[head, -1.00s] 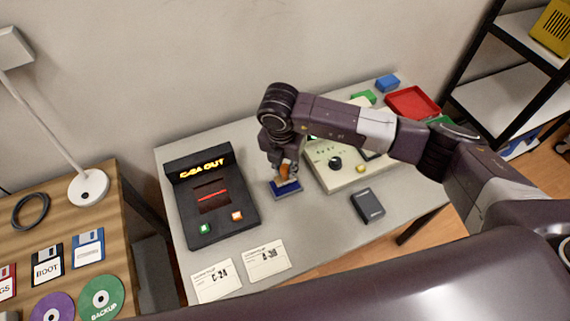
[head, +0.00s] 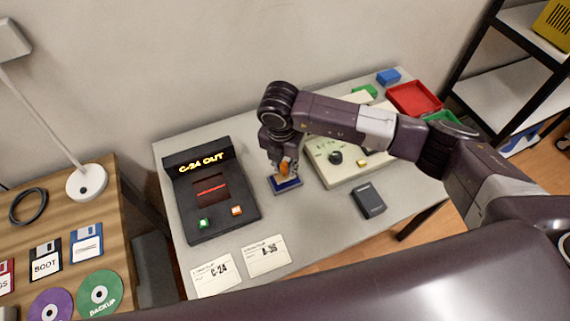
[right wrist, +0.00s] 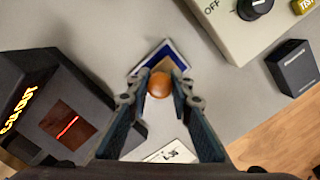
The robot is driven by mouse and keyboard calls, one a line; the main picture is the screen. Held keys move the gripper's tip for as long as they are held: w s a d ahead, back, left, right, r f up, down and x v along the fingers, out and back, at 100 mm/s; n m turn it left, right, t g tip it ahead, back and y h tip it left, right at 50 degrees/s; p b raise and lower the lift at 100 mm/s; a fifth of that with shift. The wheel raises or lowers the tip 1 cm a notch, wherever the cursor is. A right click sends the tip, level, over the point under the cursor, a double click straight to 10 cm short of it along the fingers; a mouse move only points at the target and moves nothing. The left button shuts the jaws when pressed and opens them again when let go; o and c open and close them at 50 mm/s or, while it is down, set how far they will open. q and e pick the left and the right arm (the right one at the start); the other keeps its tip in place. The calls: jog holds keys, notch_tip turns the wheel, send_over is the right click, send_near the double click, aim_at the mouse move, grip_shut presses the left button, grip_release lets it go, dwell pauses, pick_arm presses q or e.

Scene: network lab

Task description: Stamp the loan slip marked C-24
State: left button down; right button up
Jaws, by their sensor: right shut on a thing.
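My right gripper (head: 284,165) is shut on a stamp with a round orange-brown knob (right wrist: 159,85). The stamp is over a blue ink pad (head: 288,187), which also shows beyond the fingers in the right wrist view (right wrist: 172,49). I cannot tell whether the stamp touches the pad. The loan slip marked C-24 (head: 215,278) lies flat near the table's front edge, with the slip marked A-38 (head: 264,256) to its right. In the right wrist view one slip (right wrist: 174,153) shows partly between the fingers. My left gripper is not in view.
A black terminal (head: 209,195) reading "C-24 OUT" stands left of the pad, with green and orange buttons. A beige device (head: 343,178) with a knob and a dark small box (head: 368,201) are to the right. A red tray (head: 414,99) is at the back right.

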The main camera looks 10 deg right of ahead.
jog(key=shift+f+b, duration=0.55)
dwell(1.5)
jog(key=shift+s, duration=0.1)
jog(key=shift+r+p, duration=2.2)
jog(key=shift+r, duration=1.4)
